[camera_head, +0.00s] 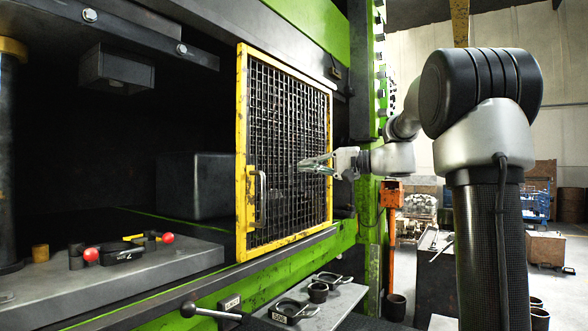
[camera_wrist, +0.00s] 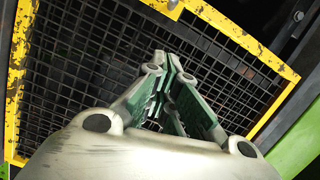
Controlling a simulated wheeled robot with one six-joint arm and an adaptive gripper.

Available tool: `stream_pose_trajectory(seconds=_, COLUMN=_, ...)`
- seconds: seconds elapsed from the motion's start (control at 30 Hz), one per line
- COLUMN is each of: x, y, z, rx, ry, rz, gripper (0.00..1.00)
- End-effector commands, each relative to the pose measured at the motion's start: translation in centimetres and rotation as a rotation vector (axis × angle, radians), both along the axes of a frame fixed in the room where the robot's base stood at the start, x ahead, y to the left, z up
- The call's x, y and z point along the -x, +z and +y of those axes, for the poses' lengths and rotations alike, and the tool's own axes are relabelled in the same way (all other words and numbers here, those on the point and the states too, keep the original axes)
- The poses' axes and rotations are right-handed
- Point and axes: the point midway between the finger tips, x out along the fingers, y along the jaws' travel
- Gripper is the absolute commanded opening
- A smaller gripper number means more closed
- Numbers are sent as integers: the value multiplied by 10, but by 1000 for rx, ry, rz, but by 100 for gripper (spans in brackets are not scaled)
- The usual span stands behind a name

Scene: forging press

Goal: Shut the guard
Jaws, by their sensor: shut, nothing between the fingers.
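The guard (camera_head: 241,150) is a yellow-framed panel of dark wire mesh on the green press. It stands at the right part of the press opening, and the opening to its left is uncovered. A light vertical handle (camera_head: 260,196) is on the guard's lower left side. My gripper (camera_head: 302,166) is shut and empty in front of the mesh, right of the handle and a little higher. I cannot tell whether it touches the mesh. In the wrist view the gripper's green-padded fingers (camera_wrist: 163,62) come together before the mesh, and the yellow frame (camera_wrist: 232,31) surrounds it. The handle is not clear there.
The press bed (camera_head: 120,285) at the left carries red-knobbed tools (camera_head: 122,250). A lever with a dark knob (camera_head: 188,309) juts out below the guard. A grey shelf (camera_head: 338,298) with small pans is at the lower middle. An orange post (camera_head: 392,235) stands right of the press.

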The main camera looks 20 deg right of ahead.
Motion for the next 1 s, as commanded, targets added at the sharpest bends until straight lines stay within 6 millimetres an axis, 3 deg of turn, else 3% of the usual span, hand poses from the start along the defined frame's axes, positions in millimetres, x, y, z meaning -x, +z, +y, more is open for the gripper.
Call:
stream_pose_trajectory(seconds=0.4, x=-53, y=-5, z=69, rx=0, ry=5, rz=4, gripper=0)
stream_pose_trajectory(seconds=0.7, x=-30, y=-12, z=95, rx=0, ry=1, rz=3, gripper=0)
stream_pose_trajectory(seconds=1.0, x=-28, y=-13, z=98, rx=0, ry=1, rz=3, gripper=0)
